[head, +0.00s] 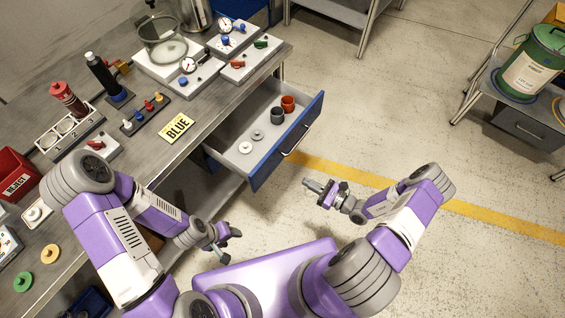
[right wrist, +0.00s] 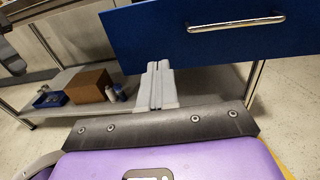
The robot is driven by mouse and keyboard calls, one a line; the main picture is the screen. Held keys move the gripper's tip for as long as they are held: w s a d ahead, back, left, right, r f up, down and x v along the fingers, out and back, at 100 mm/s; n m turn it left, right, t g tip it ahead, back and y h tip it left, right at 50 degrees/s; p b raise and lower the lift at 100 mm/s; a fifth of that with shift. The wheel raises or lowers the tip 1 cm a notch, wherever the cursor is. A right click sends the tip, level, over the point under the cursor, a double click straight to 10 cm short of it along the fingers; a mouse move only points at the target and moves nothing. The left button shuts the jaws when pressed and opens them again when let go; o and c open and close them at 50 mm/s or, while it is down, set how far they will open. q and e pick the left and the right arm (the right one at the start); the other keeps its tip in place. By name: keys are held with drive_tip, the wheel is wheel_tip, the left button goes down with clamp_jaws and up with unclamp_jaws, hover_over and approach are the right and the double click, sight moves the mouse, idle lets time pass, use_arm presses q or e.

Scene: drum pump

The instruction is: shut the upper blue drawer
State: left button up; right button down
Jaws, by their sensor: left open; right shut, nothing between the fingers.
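The upper blue drawer (head: 272,162) is pulled well out from under the bench in the head view. Its front carries a metal bar handle (right wrist: 235,23), seen in the right wrist view. A red cup (head: 288,103), a dark cup (head: 277,114) and two small rings (head: 246,147) lie inside. My right gripper (head: 312,186) is shut and empty, in front of the drawer face and apart from it in the head view. Its closed fingers (right wrist: 157,75) show just below the face's lower edge in the right wrist view. My left gripper (head: 226,244) is open and empty, left of the drawer front's near end.
The bench (head: 205,120) holds a yellow BLUE sign (head: 176,127), gauges, knobs and a glass vessel. A lower shelf (right wrist: 65,82) carries a brown box (right wrist: 87,85). A green drum (head: 535,62) stands at far right. The floor before the drawer is clear.

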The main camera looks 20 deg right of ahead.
drive_tip(key=d, duration=0.1)
drive_tip(key=b, duration=0.1)
approach(275, 157)
drive_tip(key=shift+m+t+h, duration=0.3)
drive_tip(key=shift+m+t, duration=0.1)
drive_tip(key=x, duration=0.6)
drive_tip(key=shift+w+a+f, duration=0.15)
drive_tip(key=shift+a+f, duration=0.15)
drive_tip(key=shift+a, duration=0.2)
